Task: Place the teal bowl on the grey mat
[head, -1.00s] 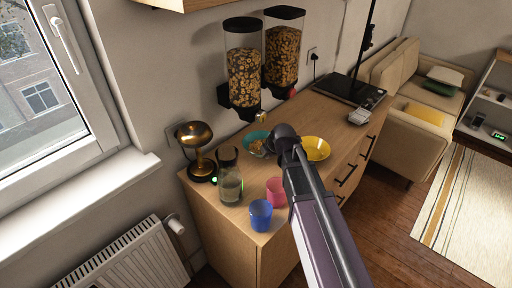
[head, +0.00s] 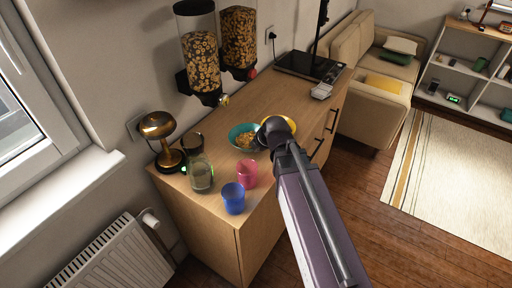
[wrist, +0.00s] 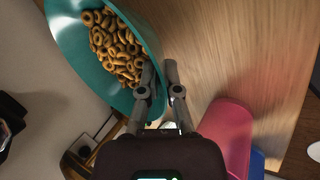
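The teal bowl (head: 234,141) holds ring-shaped cereal. In the head view it shows above the counter top, just left of my gripper's wrist. In the wrist view the bowl (wrist: 78,48) fills the upper left, and its rim runs between my two fingers. My gripper (wrist: 159,75) is closed down to a narrow gap on that rim, one finger inside the bowl and one outside. My arm hides the fingertips in the head view. I cannot tell how high the bowl is above the counter. No grey mat is recognisable in either view.
On the wooden counter (head: 205,223) stand a pink cup (head: 247,174), a blue cup (head: 233,199), a glass jug (head: 200,172) and a brass lamp (head: 170,158). A yellow bowl (head: 283,121) is partly behind my arm. Cereal dispensers (head: 198,62) hang above. Bare counter lies toward the hob (head: 300,66).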

